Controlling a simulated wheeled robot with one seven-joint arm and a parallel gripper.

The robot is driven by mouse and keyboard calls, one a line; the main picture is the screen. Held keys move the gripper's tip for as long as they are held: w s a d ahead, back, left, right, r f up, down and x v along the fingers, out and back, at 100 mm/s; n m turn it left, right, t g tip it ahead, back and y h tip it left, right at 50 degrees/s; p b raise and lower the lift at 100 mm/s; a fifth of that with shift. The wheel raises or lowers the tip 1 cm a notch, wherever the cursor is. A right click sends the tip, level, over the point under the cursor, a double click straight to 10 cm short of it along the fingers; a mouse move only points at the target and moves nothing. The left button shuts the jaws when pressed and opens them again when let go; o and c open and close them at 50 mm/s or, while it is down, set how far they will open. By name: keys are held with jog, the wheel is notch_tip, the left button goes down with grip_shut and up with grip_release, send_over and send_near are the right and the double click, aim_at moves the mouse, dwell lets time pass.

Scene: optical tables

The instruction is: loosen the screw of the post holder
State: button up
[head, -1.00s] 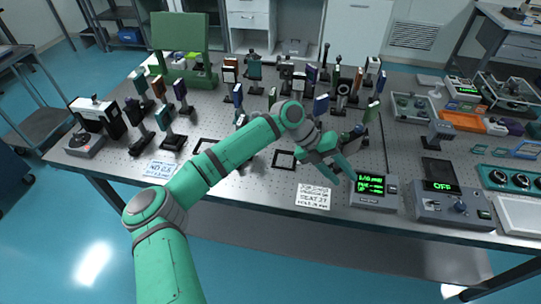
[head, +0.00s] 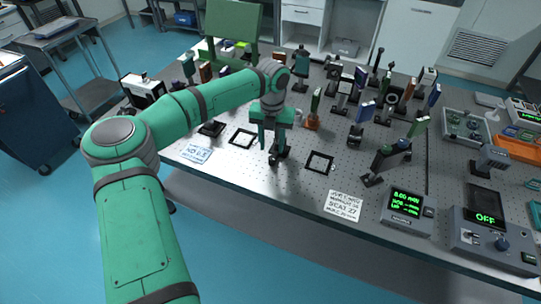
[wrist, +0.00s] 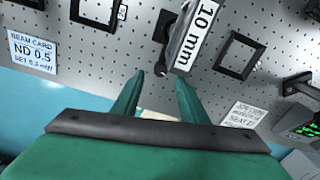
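My gripper (head: 270,142) is open and points down over the table's front part, between two black square outlines. In the wrist view its two green fingers (wrist: 160,78) stand apart with nothing between them. A dark post holder (head: 282,153) stands just at the fingers in the head view, partly hidden by them. In the wrist view the post holder (wrist: 163,27) lies just beyond the fingertips, beside a grey piece labelled "10 mm" (wrist: 192,40). A small dark knob, apparently the screw (wrist: 160,68), shows near the fingertips; I cannot tell whether they touch it.
Black square frames lie left (head: 243,139) and right (head: 319,162) of the gripper. Several posts with optics (head: 357,120) crowd the table behind and right. A meter (head: 407,205) and a box reading "OFF" (head: 490,235) stand at the front right. A beam card (head: 197,153) lies left.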

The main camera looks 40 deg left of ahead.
aim_at(272, 158)
jog(key=f, duration=0.4)
jog(key=shift+d+f, duration=0.2)
jog(key=shift+a+f, duration=0.15)
jog(key=shift+f, duration=0.7)
grip_shut()
